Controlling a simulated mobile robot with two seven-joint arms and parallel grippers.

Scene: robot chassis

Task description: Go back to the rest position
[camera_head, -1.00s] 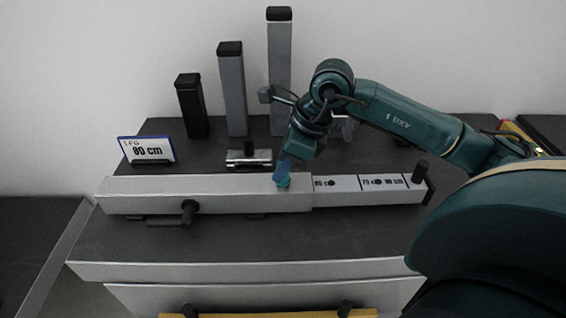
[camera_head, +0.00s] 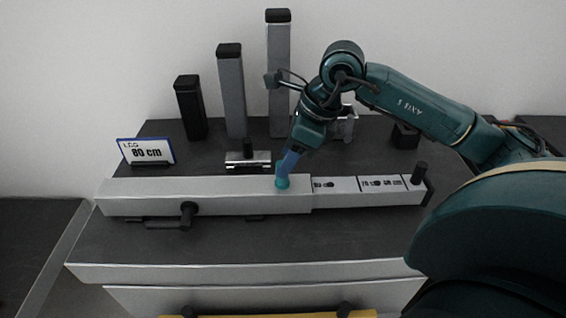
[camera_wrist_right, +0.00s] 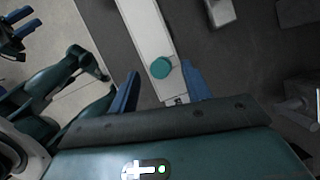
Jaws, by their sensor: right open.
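My right gripper (camera_head: 289,160) is above the silver beam (camera_head: 220,192), pointing down at its teal knob (camera_head: 283,182). In the right wrist view the two blue fingers (camera_wrist_right: 160,82) are spread apart, with the teal knob (camera_wrist_right: 160,67) showing between them. Nothing is held. Whether the fingertips are still level with the knob or just above it I cannot tell. The beam lies across the dark worktop (camera_head: 330,235), with a narrower marked section (camera_head: 370,190) extending from its right end. My left gripper is not in view in the head view.
Three upright posts of rising height stand at the back: black (camera_head: 191,110), grey (camera_head: 232,95) and tall silver (camera_head: 279,75). A small silver clamp-like block (camera_head: 249,160) sits behind the beam. A dark handle (camera_head: 188,215) projects in front.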

